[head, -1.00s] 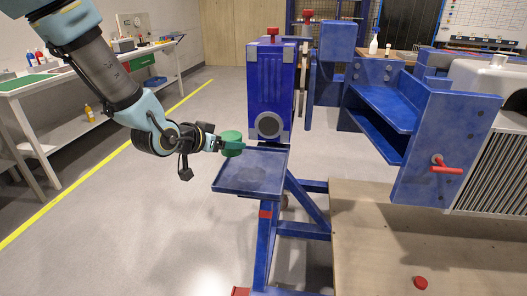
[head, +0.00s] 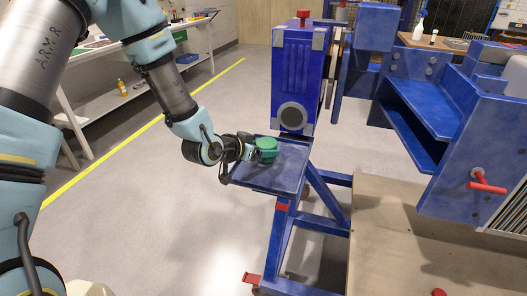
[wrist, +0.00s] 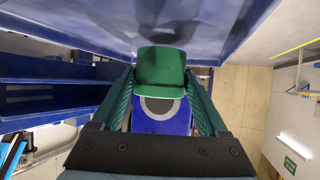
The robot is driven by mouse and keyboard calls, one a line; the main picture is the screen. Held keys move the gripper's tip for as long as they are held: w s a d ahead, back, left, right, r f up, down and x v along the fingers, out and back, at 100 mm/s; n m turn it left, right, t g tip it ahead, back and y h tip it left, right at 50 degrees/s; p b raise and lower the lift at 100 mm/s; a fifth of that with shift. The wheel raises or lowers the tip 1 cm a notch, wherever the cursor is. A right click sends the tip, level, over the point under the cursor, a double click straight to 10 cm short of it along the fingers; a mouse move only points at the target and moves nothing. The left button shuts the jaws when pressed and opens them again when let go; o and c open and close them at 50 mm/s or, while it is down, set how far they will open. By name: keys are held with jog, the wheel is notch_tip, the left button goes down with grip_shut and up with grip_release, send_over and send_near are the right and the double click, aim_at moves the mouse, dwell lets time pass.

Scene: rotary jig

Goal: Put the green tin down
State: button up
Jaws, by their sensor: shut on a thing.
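The green tin (head: 267,144) is at the back left of the blue tray (head: 262,184), low over its surface. I cannot tell whether the tin touches the tray. My gripper (head: 257,149) comes in from the left and is shut on the tin. In the wrist view the tin (wrist: 161,72) sits between the two green fingers (wrist: 162,100). The tray's blue surface (wrist: 110,22) fills the top of that upside-down view, close to the tin's base.
A blue housing (head: 298,75) with a round grey port stands behind the tray. A blue frame with a red handle (head: 487,183) is at the right. A workbench (head: 112,95) runs along the left. The tray's front part is clear.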

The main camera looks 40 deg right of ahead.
jog(key=shift+f, duration=0.7)
jog(key=shift+f, duration=0.2)
jog(key=o, duration=1.4)
jog(key=shift+o, duration=0.2)
jog(key=shift+r, duration=0.25)
jog(key=shift+a+r, duration=0.1)
jog(key=shift+a, duration=0.3)
jog(key=b+v, duration=0.2)
jog(key=v, duration=0.9)
jog(key=shift+a, duration=0.1)
